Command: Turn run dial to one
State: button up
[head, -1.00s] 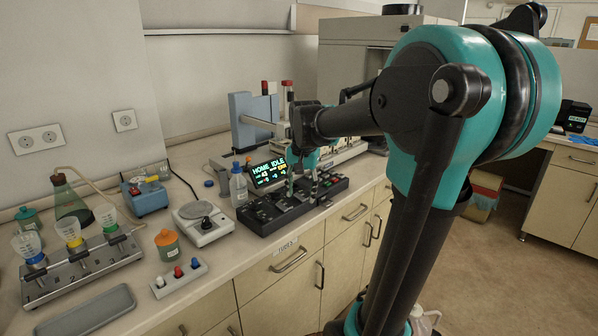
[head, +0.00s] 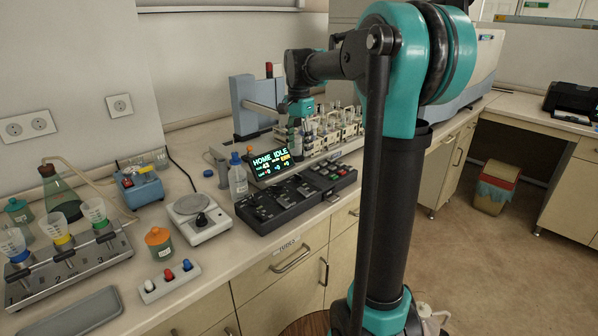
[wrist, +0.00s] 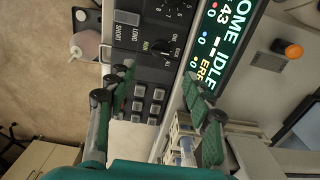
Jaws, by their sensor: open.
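The black control panel (head: 297,197) lies on the bench, with a lit display (head: 268,165) reading "HOME IDLE" at its back edge. In the wrist view, the panel (wrist: 128,60) shows a small dark dial (wrist: 165,47) with a green mark that seems to read RUN beside it. A numbered dial (wrist: 178,10) is partly cut off at the top edge. My gripper (head: 298,128) hangs above the bench near the display. In the wrist view, my gripper (wrist: 160,82) is open and empty, its fingers spread on either side of the panel's keys, apart from the dial.
A rack of tubes (head: 335,128) and a blue-grey stand (head: 243,105) are behind the panel. A wash bottle (head: 238,180) stands at its left, near a white balance-like device (head: 199,218). An amber button (wrist: 293,50) shows in the wrist view.

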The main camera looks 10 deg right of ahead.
aim_at(299, 178)
notch_tip(299, 178, down, 10)
jog(key=shift+r, duration=0.15)
dwell(0.3)
jog(key=c, duration=1.2)
